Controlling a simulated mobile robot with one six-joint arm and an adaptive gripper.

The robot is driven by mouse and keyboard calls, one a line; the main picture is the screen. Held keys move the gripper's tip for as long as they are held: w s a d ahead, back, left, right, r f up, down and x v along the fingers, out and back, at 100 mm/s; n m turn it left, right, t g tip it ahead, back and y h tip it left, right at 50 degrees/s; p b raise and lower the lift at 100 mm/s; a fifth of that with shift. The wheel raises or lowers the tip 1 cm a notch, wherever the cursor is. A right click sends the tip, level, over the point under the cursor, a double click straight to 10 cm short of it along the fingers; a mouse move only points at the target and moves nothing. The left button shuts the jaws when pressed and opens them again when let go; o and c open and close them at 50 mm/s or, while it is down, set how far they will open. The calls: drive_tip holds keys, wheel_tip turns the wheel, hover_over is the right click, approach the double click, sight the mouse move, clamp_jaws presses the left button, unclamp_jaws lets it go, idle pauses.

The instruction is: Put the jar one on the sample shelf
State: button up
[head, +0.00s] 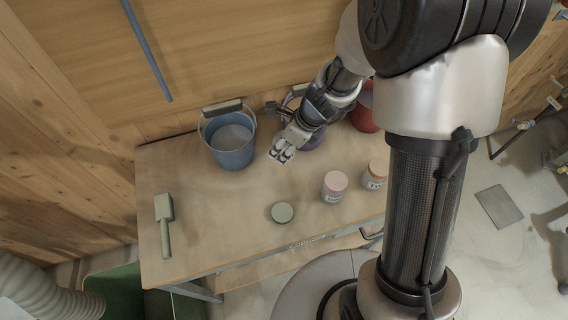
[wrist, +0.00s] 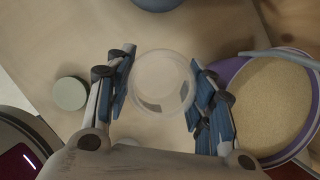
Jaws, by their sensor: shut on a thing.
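My gripper (wrist: 160,90) is shut on a clear, round jar (wrist: 163,77), seen from above between its blue finger pads in the wrist view. In the head view my gripper (head: 282,154) is over the back middle of the table, and the jar is hard to make out there. I cannot read a label that tells whether it is jar one. Two other labelled jars, one with a pink lid (head: 335,182) and one with an orange lid (head: 376,170), stand at the table's right. I cannot identify the sample shelf in either view.
A purple bucket of grain (wrist: 265,105) is close right of my gripper. A red container (head: 364,119) stands behind.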

drive_tip(key=shift+f+b, duration=1.7)
drive_tip(key=shift+f, duration=1.45)
drive_tip(key=shift+f, duration=0.25)
drive_tip(key=o, duration=1.1)
drive_tip(key=shift+c, duration=0.2)
drive_tip(key=shift+r, duration=0.15)
drive_tip(key=shift+r, duration=0.3)
drive_tip(key=p+v, duration=0.6)
drive_tip(key=v, duration=0.5)
drive_tip(key=shift+d+r+p, duration=0.2)
drive_tip(key=shift+r+p, duration=0.1)
